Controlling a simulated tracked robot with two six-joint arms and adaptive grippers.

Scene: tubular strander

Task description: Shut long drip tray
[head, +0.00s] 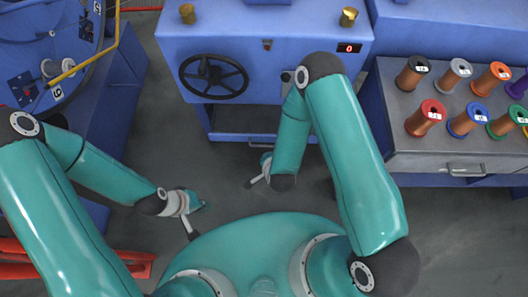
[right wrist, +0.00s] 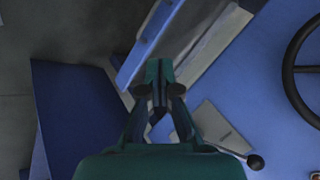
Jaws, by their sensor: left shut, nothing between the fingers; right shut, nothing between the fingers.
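The long drip tray (head: 236,137) is low under the blue handwheel machine, with a blue front and a small handle. In the right wrist view its blue front edge (right wrist: 153,32) stands apart from the machine, with a grey strip behind it, so it looks partly out. My right gripper (head: 250,184) is shut and empty, in front of the tray on the floor side. In the right wrist view its fingertips (right wrist: 158,70) overlap the tray's near end; I cannot tell whether they touch. My left gripper (head: 193,235) is shut and empty, left of my base, away from the tray.
The blue machine (head: 280,85) carries a black handwheel (head: 214,76). A grey-topped bench (head: 400,140) with several wire spools stands at the right. A large blue rotor (head: 40,45) is at the left. Grey floor (head: 165,125) is open between my arms and the machines.

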